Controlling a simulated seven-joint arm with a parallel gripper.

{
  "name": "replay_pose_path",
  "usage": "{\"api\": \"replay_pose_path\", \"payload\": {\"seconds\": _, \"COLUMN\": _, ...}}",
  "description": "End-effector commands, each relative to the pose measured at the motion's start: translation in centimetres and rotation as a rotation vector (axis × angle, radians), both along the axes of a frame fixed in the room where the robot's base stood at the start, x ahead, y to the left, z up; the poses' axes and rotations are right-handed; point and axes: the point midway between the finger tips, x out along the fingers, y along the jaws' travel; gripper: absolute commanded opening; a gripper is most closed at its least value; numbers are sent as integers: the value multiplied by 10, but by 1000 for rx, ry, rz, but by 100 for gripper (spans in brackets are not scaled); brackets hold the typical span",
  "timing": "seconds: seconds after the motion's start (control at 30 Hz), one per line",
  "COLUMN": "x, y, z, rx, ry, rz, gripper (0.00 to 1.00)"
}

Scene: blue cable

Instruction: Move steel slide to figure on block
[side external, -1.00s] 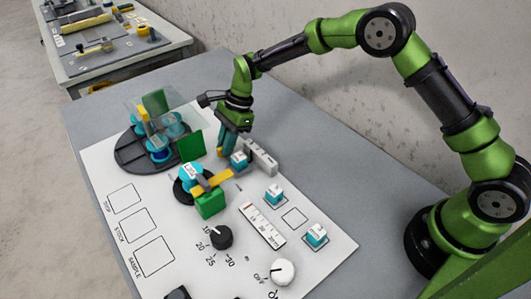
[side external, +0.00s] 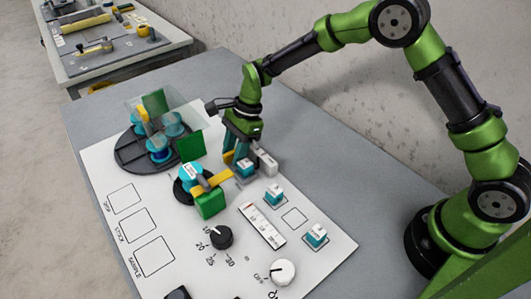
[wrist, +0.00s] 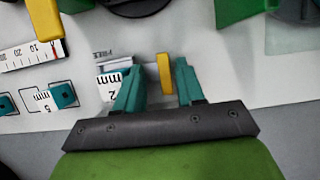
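A grey steel-looking slide piece (side external: 265,161) stands on the white panel, just right of my gripper (side external: 236,158). A teal block with a white label marked 2 (side external: 246,168) sits in front of it; in the wrist view this block (wrist: 112,82) is left of my left fingertip. My gripper, in the wrist view (wrist: 160,80), is open, with a yellow upright tab (wrist: 165,72) between its teal fingers and visible gaps on both sides. How the tab joins the slide is hidden.
A printed scale (side external: 262,226), two more labelled teal blocks (side external: 274,194) (side external: 316,234) and two knobs (side external: 220,237) (side external: 283,271) lie nearer the front. A green block (side external: 210,205) with a yellow arm stands left. A dark round carousel (side external: 140,152) is further left.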

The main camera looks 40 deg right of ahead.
Motion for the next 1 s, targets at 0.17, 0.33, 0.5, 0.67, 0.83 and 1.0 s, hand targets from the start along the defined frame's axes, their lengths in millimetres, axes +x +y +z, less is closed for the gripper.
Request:
{"api": "replay_pose_path", "payload": {"seconds": 0.17, "x": 2, "y": -3, "z": 9, "rx": 1, "ry": -6, "rz": -1, "gripper": 38}}
{"api": "replay_pose_path", "payload": {"seconds": 0.33, "x": 3, "y": -15, "z": 38, "rx": 0, "ry": -10, "rz": -2, "gripper": 38}}
{"api": "replay_pose_path", "payload": {"seconds": 0.5, "x": 2, "y": -31, "z": 78, "rx": 1, "ry": -8, "rz": -2, "gripper": 38}}
{"api": "replay_pose_path", "payload": {"seconds": 0.67, "x": 2, "y": -46, "z": 113, "rx": 1, "ry": -6, "rz": -2, "gripper": 38}}
{"api": "replay_pose_path", "payload": {"seconds": 0.83, "x": 1, "y": -58, "z": 140, "rx": 0, "ry": -1, "rz": -2, "gripper": 38}}
{"api": "replay_pose_path", "payload": {"seconds": 1.0, "x": 1, "y": -64, "z": 153, "rx": 0, "ry": 0, "rz": 0, "gripper": 38}}
